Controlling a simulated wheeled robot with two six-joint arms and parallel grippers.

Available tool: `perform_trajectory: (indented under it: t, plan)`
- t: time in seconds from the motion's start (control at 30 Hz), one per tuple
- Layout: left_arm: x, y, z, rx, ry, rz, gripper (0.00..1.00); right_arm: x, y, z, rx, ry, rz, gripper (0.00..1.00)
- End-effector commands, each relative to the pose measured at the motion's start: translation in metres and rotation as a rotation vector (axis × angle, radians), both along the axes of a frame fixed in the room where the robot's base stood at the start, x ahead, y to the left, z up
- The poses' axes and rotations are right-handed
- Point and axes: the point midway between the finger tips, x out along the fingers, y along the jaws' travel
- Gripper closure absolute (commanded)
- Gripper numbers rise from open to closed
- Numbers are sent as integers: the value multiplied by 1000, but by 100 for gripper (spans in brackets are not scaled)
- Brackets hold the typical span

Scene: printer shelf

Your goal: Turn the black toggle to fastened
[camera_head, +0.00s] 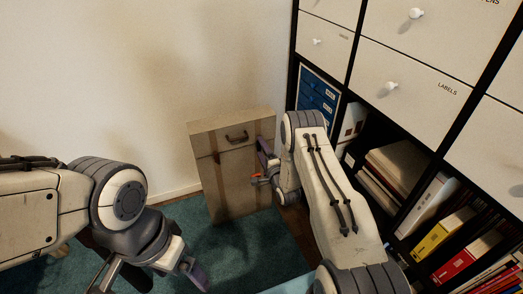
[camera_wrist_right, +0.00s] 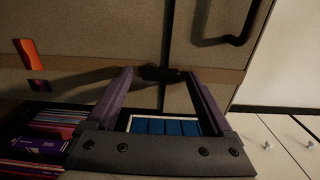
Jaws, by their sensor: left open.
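A tan upright case (camera_head: 228,180) stands on the teal rug. The black toggle (camera_wrist_right: 160,74) shows in the right wrist view, on the brown band where it meets the lid seam. It lies lengthwise along the band. In the head view my right gripper (camera_head: 265,167) is at the case's right side and the toggle there cannot be made out. In the wrist view the right gripper (camera_wrist_right: 160,82) has its purple fingers apart, with the toggle between the tips; contact cannot be told. My left gripper (camera_head: 188,276) is open and empty, low at the front left.
A small orange piece (camera_wrist_right: 27,55) sits on the case near the band. A shelf with white drawers (camera_head: 415,78) and books (camera_head: 430,238) stands close on the right. Rug (camera_head: 225,250) before the case is clear.

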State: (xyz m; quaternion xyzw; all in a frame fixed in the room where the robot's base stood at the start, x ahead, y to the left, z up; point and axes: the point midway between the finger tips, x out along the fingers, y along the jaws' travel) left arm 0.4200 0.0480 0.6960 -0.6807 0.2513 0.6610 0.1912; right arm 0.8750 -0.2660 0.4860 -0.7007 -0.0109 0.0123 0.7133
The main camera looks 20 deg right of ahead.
Motion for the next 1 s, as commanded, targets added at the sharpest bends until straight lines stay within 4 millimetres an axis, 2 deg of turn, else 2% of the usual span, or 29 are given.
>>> perform_trajectory:
  t: [0.37, 0.47, 0.8, 1.0]
  plan:
    - [0, 0, 2, 0, 0, 0, 10, -4, 0, 1, -2, 1, 0, 10]
    - [0, 0, 7, 0, 0, 0, 10, -15, -1, 1, -2, 3, 0, 10]
    - [0, 0, 25, 0, 0, 0, 10, -81, -3, 1, 1, 4, -1, 10]
    - [0, 0, 28, 0, 0, 0, 10, -102, -4, 0, -1, 1, 0, 10]
